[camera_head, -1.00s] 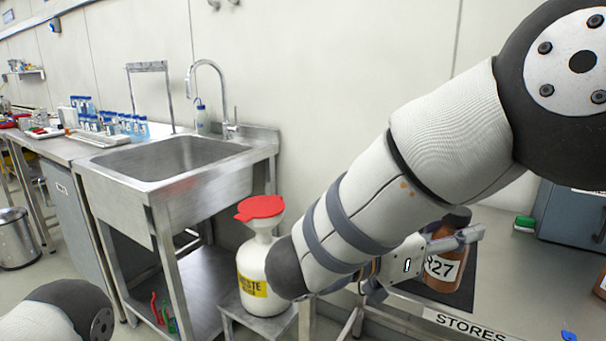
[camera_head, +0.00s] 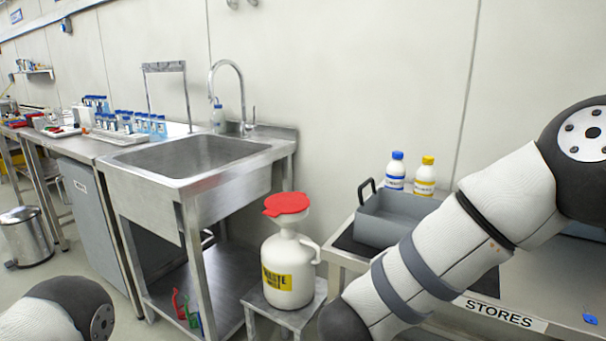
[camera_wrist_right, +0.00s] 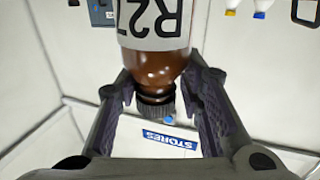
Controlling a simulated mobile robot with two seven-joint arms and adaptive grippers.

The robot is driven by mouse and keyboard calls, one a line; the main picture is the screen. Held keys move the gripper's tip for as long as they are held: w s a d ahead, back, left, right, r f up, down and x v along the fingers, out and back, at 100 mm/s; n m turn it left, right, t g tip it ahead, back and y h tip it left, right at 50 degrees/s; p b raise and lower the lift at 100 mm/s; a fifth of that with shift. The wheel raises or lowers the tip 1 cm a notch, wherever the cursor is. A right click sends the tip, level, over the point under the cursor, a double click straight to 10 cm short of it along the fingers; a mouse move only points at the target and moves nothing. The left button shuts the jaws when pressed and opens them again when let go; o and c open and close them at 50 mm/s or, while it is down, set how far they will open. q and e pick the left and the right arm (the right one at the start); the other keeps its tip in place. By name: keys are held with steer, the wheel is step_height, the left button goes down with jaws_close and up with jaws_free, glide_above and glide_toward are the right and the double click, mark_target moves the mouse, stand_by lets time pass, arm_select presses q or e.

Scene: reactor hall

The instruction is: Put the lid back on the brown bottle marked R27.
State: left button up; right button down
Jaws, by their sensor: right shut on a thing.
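The brown bottle marked R27 (camera_wrist_right: 152,62) shows upside down in the right wrist view, its label cut off by the top edge. A dark ribbed part (camera_wrist_right: 155,106) is at its neck; I cannot tell whether it is a lid or bare thread. My right gripper (camera_wrist_right: 160,78) is shut on the bottle, one finger on each side near its shoulder. My left gripper is out of view. I see no separate lid.
A grey tray (camera_head: 385,228) stands on the stores bench, with a blue-capped bottle (camera_head: 396,172) and a yellow-capped bottle (camera_head: 424,178) behind it. The STORES label (camera_head: 499,312) is on the front edge. A white waste container (camera_head: 289,268) with a red top stands left, beside the sink (camera_head: 190,160).

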steer(key=f+n+t+y, duration=0.1)
steer(key=f, duration=0.2)
steer(key=f+n+t+y, duration=0.2)
steer(key=f, duration=0.1)
steer(key=shift+a+y, duration=0.2)
steer(key=shift+y, duration=0.1)
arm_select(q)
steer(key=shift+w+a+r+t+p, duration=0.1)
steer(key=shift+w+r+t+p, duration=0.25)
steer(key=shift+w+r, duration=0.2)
arm_select(e)
steer(key=s+a+f+n+t+y, duration=0.1)
steer(key=s+a+n+y, duration=0.1)
steer(key=s+y, duration=0.3)
steer(key=s+a+f+n+t+y, duration=0.1)
steer(key=s+f+n+t+y, duration=0.1)
steer(key=s+n+y, duration=0.2)
steer(key=shift+s+a+n+y, duration=0.4)
steer(key=shift+s+y, duration=0.1)
steer(key=shift+s, duration=0.45)
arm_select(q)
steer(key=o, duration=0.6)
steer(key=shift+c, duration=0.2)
arm_select(e)
steer(key=s+a+f+n+g+y, duration=0.1)
steer(key=a+n+g+y, duration=0.3)
steer(key=a+n+y, duration=0.4)
steer(key=shift+s+a+f+y, duration=0.4)
steer(key=shift+a+y, duration=1.4)
steer(key=shift+a, duration=0.55)
